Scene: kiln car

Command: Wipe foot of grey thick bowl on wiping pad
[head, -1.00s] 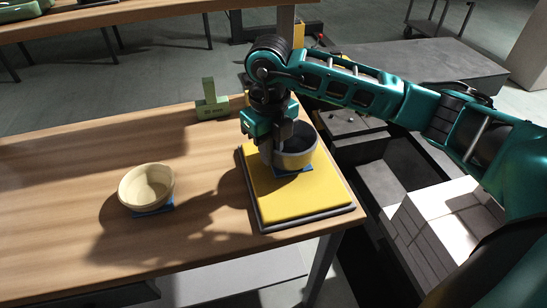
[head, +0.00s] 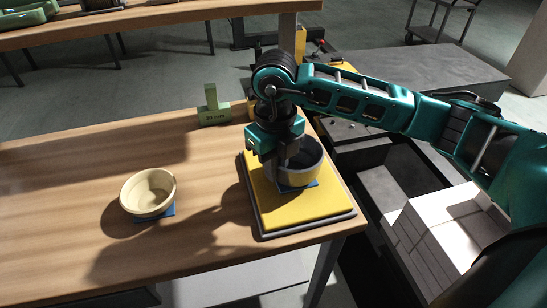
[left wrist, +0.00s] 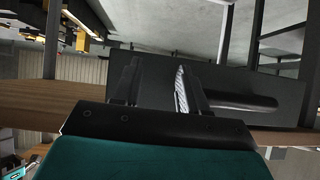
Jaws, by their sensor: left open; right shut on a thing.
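The grey thick bowl (head: 314,160) is upright over the yellow wiping pad (head: 290,212) at the table's right end. A blue square (head: 299,187) shows under the bowl. My right gripper (head: 284,163) comes down from above and is shut on the bowl's near-left wall. The gripper hides part of the bowl. Whether the bowl's foot touches the pad cannot be told. My left gripper (left wrist: 160,85) shows only in the left wrist view. Its two fingers are apart, and I see no bowl between them.
A cream bowl (head: 150,193) stands on a blue square left of the pad. A green block-like thing (head: 212,108) stands at the table's back edge. White blocks (head: 440,225) are stacked right of the table. The left part of the table (head: 60,200) is clear.

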